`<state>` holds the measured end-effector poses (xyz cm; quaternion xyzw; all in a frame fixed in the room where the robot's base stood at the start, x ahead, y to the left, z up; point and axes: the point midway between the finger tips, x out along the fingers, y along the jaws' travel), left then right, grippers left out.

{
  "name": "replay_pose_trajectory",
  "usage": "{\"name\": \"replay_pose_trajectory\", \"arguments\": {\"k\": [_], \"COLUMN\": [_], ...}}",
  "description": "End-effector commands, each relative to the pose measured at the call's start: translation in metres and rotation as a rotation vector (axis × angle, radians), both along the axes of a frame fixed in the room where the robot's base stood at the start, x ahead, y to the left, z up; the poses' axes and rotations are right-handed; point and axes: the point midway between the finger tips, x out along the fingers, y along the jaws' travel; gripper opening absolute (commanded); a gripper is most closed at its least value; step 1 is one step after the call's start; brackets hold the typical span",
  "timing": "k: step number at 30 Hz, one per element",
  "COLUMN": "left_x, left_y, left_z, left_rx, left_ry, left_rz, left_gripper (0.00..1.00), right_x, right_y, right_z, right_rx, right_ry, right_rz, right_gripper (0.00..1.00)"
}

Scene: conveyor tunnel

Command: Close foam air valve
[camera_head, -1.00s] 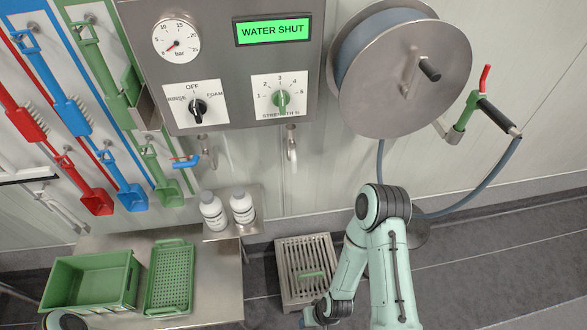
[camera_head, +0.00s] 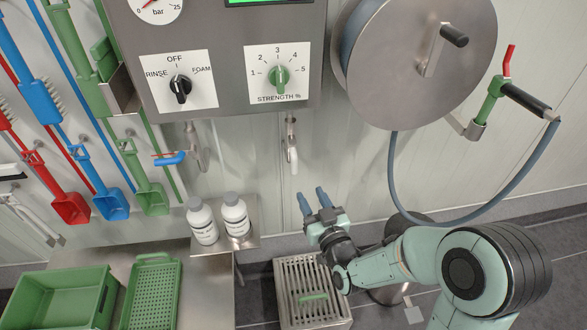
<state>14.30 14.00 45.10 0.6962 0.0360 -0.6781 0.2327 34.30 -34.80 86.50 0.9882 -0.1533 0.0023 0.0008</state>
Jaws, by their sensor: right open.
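A second pipe outlet (camera_head: 291,150) hangs below the panel's right part. My right gripper (camera_head: 313,198) is open and empty, its blue fingertips pointing up just below that outlet, apart from it. It is right of and lower than the blue lever. My left gripper is not in view.
The panel has a RINSE/OFF/FOAM knob (camera_head: 181,88) and a green strength knob (camera_head: 279,78). Two white bottles (camera_head: 202,222) (camera_head: 235,215) stand between the blue lever and my right gripper.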

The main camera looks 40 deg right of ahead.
Motion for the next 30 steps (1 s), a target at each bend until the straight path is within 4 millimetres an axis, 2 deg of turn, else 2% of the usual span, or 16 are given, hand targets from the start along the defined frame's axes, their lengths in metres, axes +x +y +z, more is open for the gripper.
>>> {"name": "replay_pose_trajectory", "arguments": {"k": [5,12,18,24,30], "left_x": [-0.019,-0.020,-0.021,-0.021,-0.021], "left_y": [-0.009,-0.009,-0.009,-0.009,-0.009], "left_z": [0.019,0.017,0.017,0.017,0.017], "left_rx": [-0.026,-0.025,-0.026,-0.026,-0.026], "left_ry": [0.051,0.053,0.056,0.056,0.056], "left_rz": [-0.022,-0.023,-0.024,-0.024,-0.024], "left_gripper": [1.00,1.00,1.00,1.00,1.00], "right_x": [0.024,0.074,0.106,0.120,0.121], "right_y": [-0.007,-0.023,-0.033,-0.037,-0.038], "right_z": [0.002,0.000,0.000,0.000,-0.001], "right_rx": [0.000,0.002,0.002,0.002,0.002], "right_ry": [0.003,0.002,0.002,0.003,0.004], "right_rz": [0.001,0.001,0.001,0.001,0.001], "right_gripper": [0.42,0.42,0.42,0.42,0.42]}}
